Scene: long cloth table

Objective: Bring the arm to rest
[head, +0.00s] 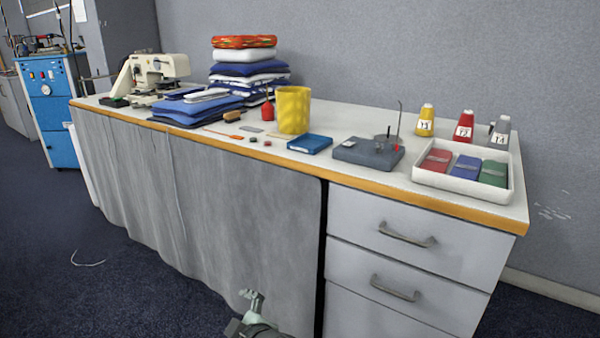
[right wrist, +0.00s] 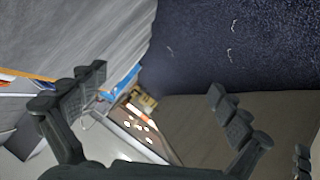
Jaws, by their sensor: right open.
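My right gripper (head: 252,300) shows at the bottom of the head view, in front of the grey cloth and below the tabletop. Its arm leaves the frame at the bottom, slightly to the right. In the right wrist view its two dark fingers (right wrist: 158,112) stand wide apart with nothing between them. The gripper is open and empty. My left gripper is not in the head view. A small dark part at the lower right edge of the right wrist view is cut off, and I cannot tell what it is.
The long table (head: 350,112) has an orange front edge and a hanging grey cloth (head: 220,200). Grey drawers (head: 400,265) with handles stand at right. The tabletop holds a yellow cup (head: 293,110) and a white tray (head: 462,190). Dark floor (head: 120,290) is open at left.

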